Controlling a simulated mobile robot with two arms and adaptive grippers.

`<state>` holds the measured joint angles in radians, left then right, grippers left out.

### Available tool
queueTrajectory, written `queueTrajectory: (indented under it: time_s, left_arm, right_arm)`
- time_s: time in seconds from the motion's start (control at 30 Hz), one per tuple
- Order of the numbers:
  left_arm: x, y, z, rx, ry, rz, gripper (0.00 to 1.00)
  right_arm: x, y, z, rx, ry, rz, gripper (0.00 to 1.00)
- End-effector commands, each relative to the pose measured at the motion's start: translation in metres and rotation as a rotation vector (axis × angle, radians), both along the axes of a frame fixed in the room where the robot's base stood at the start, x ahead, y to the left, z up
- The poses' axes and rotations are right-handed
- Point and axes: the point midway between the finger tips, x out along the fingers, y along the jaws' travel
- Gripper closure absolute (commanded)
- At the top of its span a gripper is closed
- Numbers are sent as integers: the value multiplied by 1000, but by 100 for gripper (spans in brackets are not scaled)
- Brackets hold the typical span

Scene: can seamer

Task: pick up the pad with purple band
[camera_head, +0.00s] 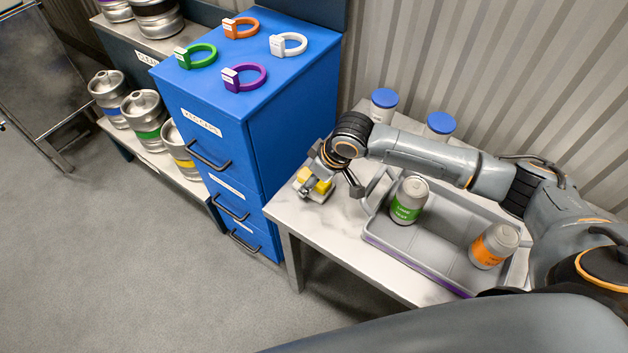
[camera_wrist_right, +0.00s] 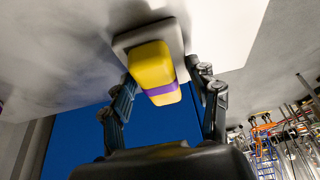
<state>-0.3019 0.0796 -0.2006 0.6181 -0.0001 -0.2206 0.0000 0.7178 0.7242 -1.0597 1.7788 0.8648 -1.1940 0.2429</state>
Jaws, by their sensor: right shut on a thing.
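The yellow pad with the purple band (camera_wrist_right: 158,82) lies between the fingers of my right gripper (camera_wrist_right: 162,78) in the wrist view, at a grey plate (camera_wrist_right: 126,44). The gripper is shut on the pad. In the head view the pad (camera_head: 318,186) shows as a yellow patch at the left end of the table, partly hidden by my right gripper (camera_head: 328,180). Whether the pad touches the table cannot be told. My left gripper is not in view.
A grey tray (camera_head: 375,235) on the table (camera_head: 290,215) holds a green-labelled can (camera_head: 408,201) and an orange-labelled can (camera_head: 493,247). Two blue-lidded containers (camera_head: 384,98) stand behind. A blue cabinet (camera_head: 290,120) with coloured rings stands left; kegs (camera_head: 143,112) sit on shelves beyond.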

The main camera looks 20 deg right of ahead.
Motion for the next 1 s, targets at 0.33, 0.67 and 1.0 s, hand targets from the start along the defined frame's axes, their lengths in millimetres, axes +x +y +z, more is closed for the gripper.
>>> queueTrajectory:
  time_s: [0.33, 0.67, 1.0]
  left_arm:
    - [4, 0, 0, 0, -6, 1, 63]
    - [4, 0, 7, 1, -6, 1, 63]
    - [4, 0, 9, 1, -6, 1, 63]
  right_arm:
    - [1, 1, 25, 2, -5, 1, 71]
    - [-48, 26, 97, 2, -4, 7, 71]
    - [-110, 59, 124, 3, -2, 3, 71]
